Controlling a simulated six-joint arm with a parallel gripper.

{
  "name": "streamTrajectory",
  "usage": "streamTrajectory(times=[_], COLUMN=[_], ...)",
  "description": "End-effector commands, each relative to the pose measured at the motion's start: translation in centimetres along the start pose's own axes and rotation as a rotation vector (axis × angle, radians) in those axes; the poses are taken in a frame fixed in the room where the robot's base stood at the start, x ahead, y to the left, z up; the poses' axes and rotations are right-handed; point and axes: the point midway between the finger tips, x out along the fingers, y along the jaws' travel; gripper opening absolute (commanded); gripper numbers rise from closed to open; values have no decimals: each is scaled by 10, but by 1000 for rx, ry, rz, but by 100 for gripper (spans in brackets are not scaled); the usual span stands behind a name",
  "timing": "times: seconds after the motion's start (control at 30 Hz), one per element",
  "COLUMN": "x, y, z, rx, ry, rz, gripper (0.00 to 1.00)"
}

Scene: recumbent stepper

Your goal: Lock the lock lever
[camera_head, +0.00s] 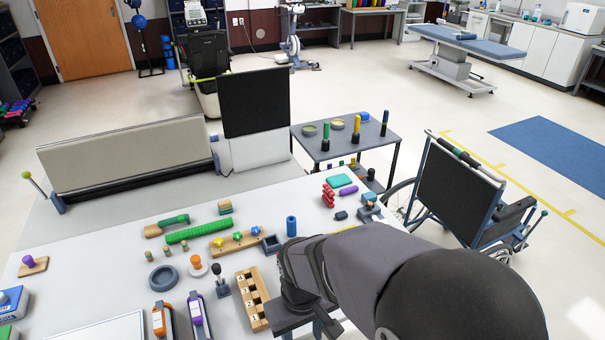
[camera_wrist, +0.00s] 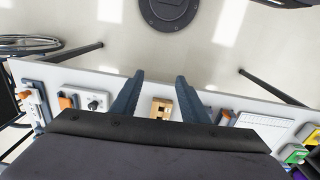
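My gripper (camera_wrist: 159,85) is open and empty in the wrist view, with its two dark fingers spread apart. In the head view its end is low on the near part of the white table, largely hidden by my arm. No lever is clearly marked as the lock lever. A lever with a yellow-green ball knob (camera_head: 27,175) leans from a blue base at the far left, well away from my gripper. A teal-knobbed lever (camera_head: 545,212) sticks up beside the wheelchair. A small black-knobbed stick (camera_head: 217,269) stands on the table, left of my gripper. My gripper touches none of these.
The white table (camera_head: 110,228) holds several pegs, blocks and a wooden slotted board (camera_head: 250,298). A wheelchair (camera_head: 462,190) stands to the right and a grey cart (camera_head: 345,143) behind. A seated exercise machine (camera_head: 207,70) is at the back. Floor is open beyond.

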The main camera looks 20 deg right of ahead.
Motion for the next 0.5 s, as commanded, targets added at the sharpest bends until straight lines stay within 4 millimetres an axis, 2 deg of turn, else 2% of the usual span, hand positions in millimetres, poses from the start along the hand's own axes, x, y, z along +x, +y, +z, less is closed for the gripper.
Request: streamTrajectory(times=[0.17,0.27,0.5], x=[30,54,115], y=[28,59,160], z=[-26,-52,-139], rx=[-173,-347,-854], ry=[-27,-64,-249], rz=[91,185,478], gripper=[41,41,41])
